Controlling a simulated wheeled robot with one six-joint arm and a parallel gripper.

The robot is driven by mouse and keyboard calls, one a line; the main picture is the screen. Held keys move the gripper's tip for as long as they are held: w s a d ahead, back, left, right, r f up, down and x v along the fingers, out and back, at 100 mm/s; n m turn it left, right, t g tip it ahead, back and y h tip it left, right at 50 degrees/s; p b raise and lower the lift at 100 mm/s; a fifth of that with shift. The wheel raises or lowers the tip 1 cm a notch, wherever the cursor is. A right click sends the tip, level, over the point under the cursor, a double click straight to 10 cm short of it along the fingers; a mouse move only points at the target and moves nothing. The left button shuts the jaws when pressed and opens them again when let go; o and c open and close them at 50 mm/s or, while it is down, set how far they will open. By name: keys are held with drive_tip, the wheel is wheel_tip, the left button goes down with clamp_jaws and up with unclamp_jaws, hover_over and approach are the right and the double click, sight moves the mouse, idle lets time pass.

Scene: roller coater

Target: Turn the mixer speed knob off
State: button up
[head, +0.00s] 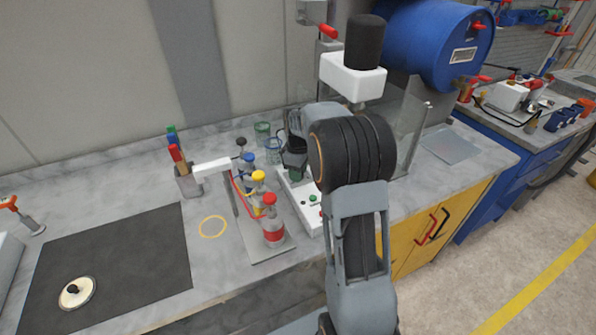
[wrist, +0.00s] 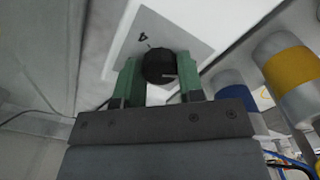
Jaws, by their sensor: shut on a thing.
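The mixer speed knob (wrist: 159,66) is a round black knob on a grey plate (wrist: 185,30) of a white housing in the wrist view. A dark mark like a "4" shows on the plate beside it. My gripper (wrist: 160,78) has its two green fingers on either side of the knob, shut on it. In the head view the mixer's white head with a black cylinder (head: 364,42) stands above and behind my arm. My arm hides the knob and most of my gripper in that view.
Bottles with yellow and red caps (head: 271,218) stand in a rack left of my arm. Glass beakers (head: 263,131) stand behind them. A blue drum (head: 432,40) lies at the back right. A black mat (head: 110,262) with a round lidded item lies at the left.

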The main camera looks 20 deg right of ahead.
drive_tip(key=shift+n, duration=0.4)
drive_tip(key=o, duration=0.9)
wheel_tip(320, 180, up, 14)
drive_tip(key=shift+f, duration=0.1)
idle(0.4)
idle(0.5)
